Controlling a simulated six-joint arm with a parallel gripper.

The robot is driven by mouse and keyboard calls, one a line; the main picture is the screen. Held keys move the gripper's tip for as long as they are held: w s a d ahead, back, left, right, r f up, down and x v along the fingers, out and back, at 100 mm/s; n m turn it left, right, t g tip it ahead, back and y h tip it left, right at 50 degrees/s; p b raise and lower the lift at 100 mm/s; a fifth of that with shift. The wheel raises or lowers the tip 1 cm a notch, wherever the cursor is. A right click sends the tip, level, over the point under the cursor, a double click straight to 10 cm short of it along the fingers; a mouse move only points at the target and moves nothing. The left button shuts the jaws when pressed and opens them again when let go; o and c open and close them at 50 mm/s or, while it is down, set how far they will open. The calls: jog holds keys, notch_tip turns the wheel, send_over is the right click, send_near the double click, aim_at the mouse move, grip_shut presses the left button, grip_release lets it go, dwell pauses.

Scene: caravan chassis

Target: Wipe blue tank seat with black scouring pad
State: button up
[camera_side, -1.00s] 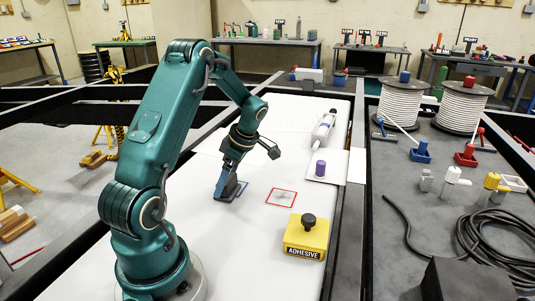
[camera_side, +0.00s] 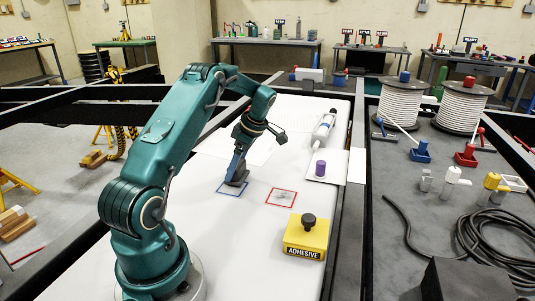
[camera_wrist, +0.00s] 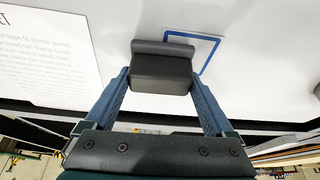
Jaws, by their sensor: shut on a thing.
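My gripper (camera_side: 236,178) is shut on the black scouring pad (camera_wrist: 162,73), a dark block with a wider flat lip, gripped between its two blue fingers. The blue tank seat (camera_side: 233,190) is a blue square outline on the white surface. The pad is at the far edge of this outline in the side view. In the wrist view the pad covers the left part of the outline (camera_wrist: 205,48). I cannot tell whether the pad touches the surface. No mark shows in the visible part of the blue square.
A red outlined square (camera_side: 281,198) with a grey smudge lies to the right. A yellow adhesive box (camera_side: 306,237) stands nearer the camera.

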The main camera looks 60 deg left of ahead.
jog(key=shift+r, duration=3.8)
jog(key=shift+w+m, duration=0.1)
jog(key=shift+m, duration=0.4)
jog(key=shift+w+d+f+m+t+y, duration=0.1)
jog(key=shift+d+f+m+t+y, duration=0.15)
jog(key=shift+m, duration=0.3)
jog(key=shift+w+f+m+t+y, duration=0.15)
jog(key=shift+m+t, duration=0.2)
jog(key=shift+m, duration=0.2)
jog(key=w+d+r+m+t+h, duration=0.1)
jog(key=d+r+m, duration=0.4)
jog(key=d+m, duration=0.7)
jog(key=w+d+r+m+t+h, duration=0.1)
jog(key=d+r+m+t, duration=0.4)
jog(key=d+m, duration=0.7)
jog(key=d+r+h, duration=0.1)
jog(key=d, duration=0.1)
jog(key=shift+w+d+r+t+h, duration=0.2)
jog(key=shift+w+d+t+h, duration=0.05)
jog(key=shift+d+t+h, duration=0.15)
